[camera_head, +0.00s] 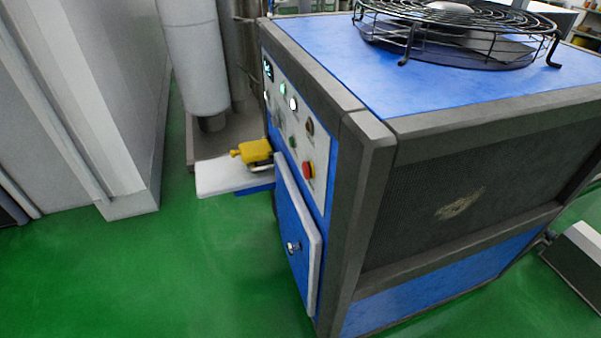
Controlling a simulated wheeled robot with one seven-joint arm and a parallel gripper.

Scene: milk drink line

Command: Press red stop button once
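The red stop button (308,169) sits low on the white control panel (297,132) on the left face of the blue and grey machine (368,170). It is a red knob with some yellow at its base. The panel is seen at a steep angle. Several small lights and knobs are above the button, among them a white round one (293,104) and a dark one (310,128). My gripper is not in this view, so its distance from the button does not show.
A blue door (298,240) with a round lock juts out slightly below the panel. A yellow device (253,151) stands on a white plate behind it. A fan cage (455,30) tops the machine. A pale cabinet (95,100) stands left. Green floor (190,260) between is clear.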

